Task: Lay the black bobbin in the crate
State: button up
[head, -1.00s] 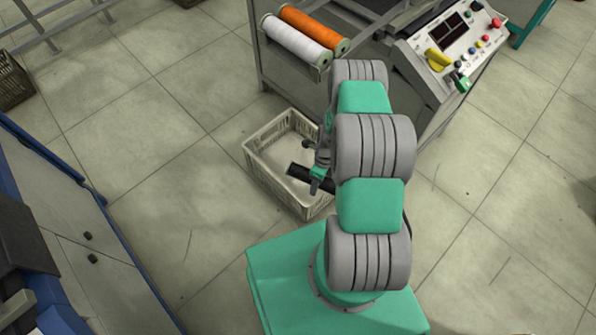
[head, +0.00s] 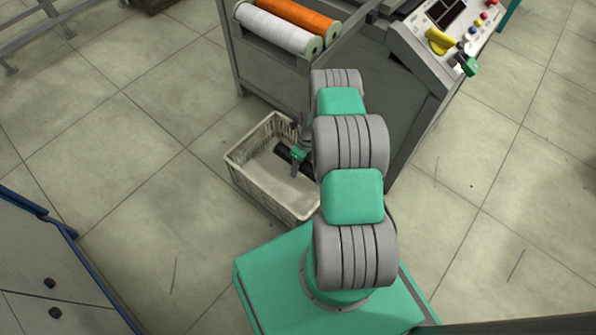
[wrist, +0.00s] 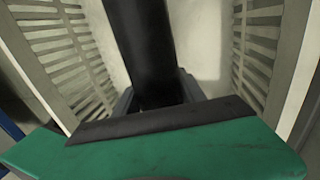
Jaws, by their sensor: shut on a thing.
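The black bobbin (head: 282,152) is in my gripper (head: 298,160), over the inside of the crate in the head view. In the wrist view the black bobbin (wrist: 140,45) runs away from the jaws, between the crate's slatted walls. My gripper (wrist: 155,100) is shut on it. The crate (head: 245,182) is pale, slatted and open-topped, and stands on the floor left of my arm. Its right part is hidden behind my arm. I cannot tell whether the bobbin touches the crate's floor.
A machine with a control panel (head: 455,35) stands behind the crate. A white bobbin (head: 275,28) and an orange bobbin (head: 300,15) lie on its rack. A blue-edged cabinet (head: 45,270) is at the lower left. The tiled floor left of the crate is clear.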

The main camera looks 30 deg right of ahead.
jog(key=x, duration=0.1)
jog(key=b+x, duration=0.1)
jog(key=x, duration=0.1)
jog(key=shift+w+d+f, duration=0.1)
jog(key=shift+d+f, duration=0.15)
jog(key=shift+d+r, duration=0.15)
jog(key=shift+d, duration=0.05)
jog(key=shift+f+b, duration=0.4)
jog(key=shift+f, duration=0.25)
jog(key=o, duration=1.5)
jog(key=p+v, duration=0.4)
jog(key=v, duration=0.4)
jog(key=shift+r, duration=0.4)
